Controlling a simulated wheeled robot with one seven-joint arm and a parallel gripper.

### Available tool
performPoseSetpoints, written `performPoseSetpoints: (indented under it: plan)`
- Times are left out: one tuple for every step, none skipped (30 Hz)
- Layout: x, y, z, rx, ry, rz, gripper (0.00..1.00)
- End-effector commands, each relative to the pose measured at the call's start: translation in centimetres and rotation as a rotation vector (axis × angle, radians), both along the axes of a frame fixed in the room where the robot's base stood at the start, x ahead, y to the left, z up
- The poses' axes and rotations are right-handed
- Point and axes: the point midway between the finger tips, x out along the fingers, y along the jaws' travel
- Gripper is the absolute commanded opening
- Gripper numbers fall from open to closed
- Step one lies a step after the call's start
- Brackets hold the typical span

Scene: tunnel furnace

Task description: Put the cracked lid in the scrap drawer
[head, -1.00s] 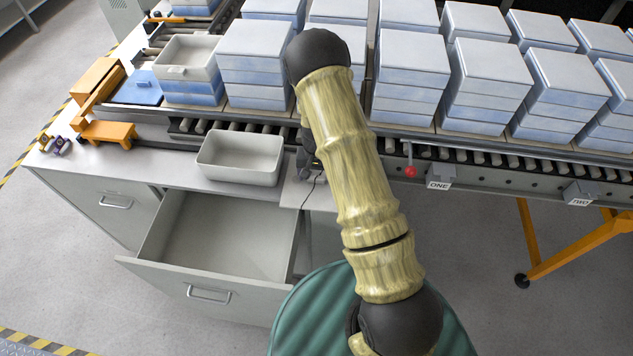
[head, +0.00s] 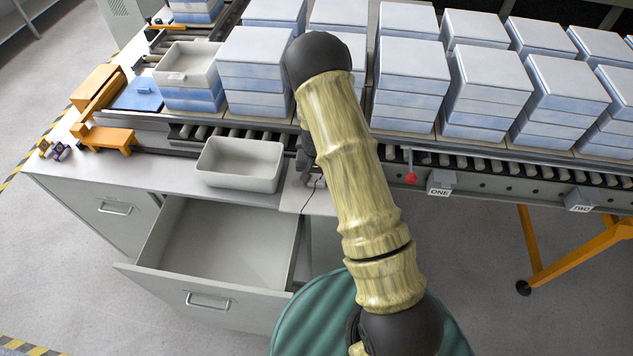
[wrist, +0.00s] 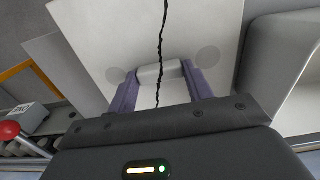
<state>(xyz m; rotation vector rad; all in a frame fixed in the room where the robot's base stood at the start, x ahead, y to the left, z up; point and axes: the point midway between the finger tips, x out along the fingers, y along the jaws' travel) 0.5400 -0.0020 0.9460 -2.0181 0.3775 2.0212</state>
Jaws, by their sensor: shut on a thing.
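The cracked lid (wrist: 205,30) is a pale grey panel with a jagged black crack running across it in the wrist view. My gripper (wrist: 160,73) is shut on the lid's small raised grip, between its two purple fingers. In the head view part of the cracked lid (head: 297,197) shows near the bench's front edge, just right of the open drawer; my arm hides the rest. The scrap drawer (head: 207,304) is pulled out of the grey cabinet, and its visible inside is empty.
An empty pale bin (head: 240,183) stands on the bench behind the drawer. The roller conveyor carries several stacks of lidded boxes. An open box (head: 187,62) tops the left stack, beside a blue lid (head: 138,95). A red knob (head: 411,178) hangs at the conveyor's edge.

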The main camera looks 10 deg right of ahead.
Motion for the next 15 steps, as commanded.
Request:
performPoseSetpoints:
  plan:
    - [0.1,0.0,0.6,0.000,-0.005,0.000,0.06]
    - [0.1,0.0,1.0,0.000,-0.005,0.000,0.06]
    - [0.2,0.0,1.7,-0.001,-0.007,0.001,0.06]
    - [0.2,0.1,2.2,-0.001,-0.007,0.001,0.06]
    - [0.2,0.1,2.8,0.000,-0.008,0.002,0.06]
    - [0.2,0.1,3.5,0.000,-0.009,0.002,0.06]
    - [0.1,0.1,4.2,0.000,-0.008,0.001,0.06]
    - [0.2,0.0,4.8,0.000,-0.009,0.001,0.06]
    - [0.2,0.0,5.7,0.000,-0.009,0.001,0.06]
    - [0.2,0.1,6.4,0.001,-0.009,0.001,0.06]
    - [0.2,0.1,7.1,0.000,-0.010,0.002,0.06]
    - [0.2,0.1,8.1,0.000,-0.009,0.002,0.06]
    - [0.2,0.1,8.8,0.000,-0.010,0.001,0.06]
    - [0.2,0.1,9.6,0.000,-0.010,0.001,0.06]
    - [0.2,0.1,10.5,0.000,-0.010,0.002,0.06]
